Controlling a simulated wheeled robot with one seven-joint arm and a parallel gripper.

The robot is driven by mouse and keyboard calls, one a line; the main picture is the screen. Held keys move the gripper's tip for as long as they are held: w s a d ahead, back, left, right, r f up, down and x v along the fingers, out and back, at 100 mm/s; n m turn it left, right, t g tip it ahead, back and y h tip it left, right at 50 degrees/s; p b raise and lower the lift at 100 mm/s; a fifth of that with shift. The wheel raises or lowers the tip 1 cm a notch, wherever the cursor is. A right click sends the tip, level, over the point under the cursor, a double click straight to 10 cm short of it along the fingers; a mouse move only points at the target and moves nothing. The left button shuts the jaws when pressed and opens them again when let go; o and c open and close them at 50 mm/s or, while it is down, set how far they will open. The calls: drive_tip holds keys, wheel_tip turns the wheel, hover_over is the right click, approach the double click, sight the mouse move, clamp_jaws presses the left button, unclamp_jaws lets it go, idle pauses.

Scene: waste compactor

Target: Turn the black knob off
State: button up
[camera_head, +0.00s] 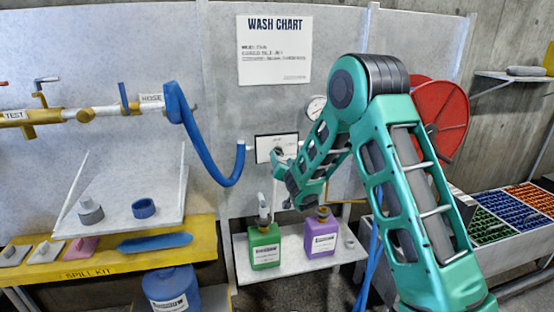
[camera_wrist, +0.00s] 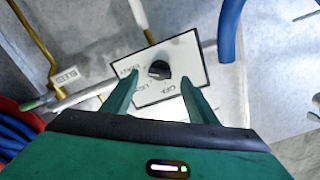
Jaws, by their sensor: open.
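The black knob (camera_wrist: 158,69) sits on a white rectangular plate (camera_wrist: 185,54) with a dark border in the wrist view. Printed labels stand around the knob; one reads "OFF" and the others are hard to read. My gripper (camera_wrist: 163,82) is open, with its two green fingers pointing at the plate, one on each side below the knob. No contact with the knob can be made out. In the head view the plate (camera_head: 264,146) is on the grey wall panel, and my gripper (camera_head: 277,160) is in front of it, hiding the knob.
A blue hose (camera_head: 214,165) hangs left of the plate. A gauge (camera_head: 316,108) is on the wall to its right. A green jug (camera_head: 264,246) and a purple jug (camera_head: 321,236) stand on a low shelf below. A red reel (camera_head: 440,115) is behind my arm.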

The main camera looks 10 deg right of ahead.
sight(279, 154)
drive_tip(key=shift+w, duration=1.85)
drive_tip(key=shift+c, duration=0.3)
